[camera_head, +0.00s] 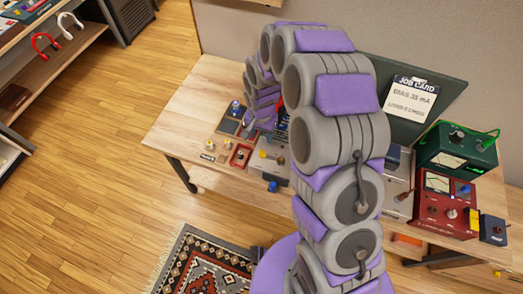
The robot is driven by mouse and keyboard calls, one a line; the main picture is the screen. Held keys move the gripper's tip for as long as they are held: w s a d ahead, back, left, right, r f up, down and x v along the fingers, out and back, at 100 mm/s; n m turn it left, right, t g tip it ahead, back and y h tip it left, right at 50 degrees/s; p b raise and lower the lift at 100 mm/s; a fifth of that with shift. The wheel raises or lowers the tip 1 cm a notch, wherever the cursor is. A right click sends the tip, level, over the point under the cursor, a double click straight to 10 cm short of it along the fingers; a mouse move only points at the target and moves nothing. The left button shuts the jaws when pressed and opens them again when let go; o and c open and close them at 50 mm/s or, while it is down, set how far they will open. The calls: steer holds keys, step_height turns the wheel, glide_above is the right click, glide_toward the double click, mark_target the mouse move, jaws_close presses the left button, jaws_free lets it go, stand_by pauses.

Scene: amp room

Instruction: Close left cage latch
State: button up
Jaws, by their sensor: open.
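My gripper (261,122) is at the far end of my arm, low over the left half of the wooden workbench. It is small and partly lost among the purple and grey arm links; it is open. A grey unit (275,162) with yellow and red parts on it stands on the bench just right of and nearer than my gripper. Small red and blue parts show right beside the gripper, mostly covered by my arm. I cannot make out the cage or its left latch; my arm hides much of the bench middle. I cannot tell whether the gripper touches anything.
The workbench (185,115) is bare at its left end. A red tray (241,155) lies near its front edge. A green meter (457,148), a red meter box (444,203) and a job card (412,98) on a dark panel are at right. A patterned rug (205,265) lies on the open floor.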

mark_target(263, 152)
steer(key=f, duration=1)
steer(key=shift+d+f+b, duration=0.15)
steer(key=shift+d+b, duration=0.25)
steer(key=shift+a+f, duration=0.2)
steer(key=shift+f, duration=0.4)
steer(key=shift+d, duration=0.1)
steer(key=shift+d, duration=0.15)
steer(key=shift+c, duration=0.2)
steer(key=shift+r, duration=0.1)
steer(key=shift+c, duration=0.7)
steer(key=c, duration=0.8)
steer(key=shift+c, duration=0.2)
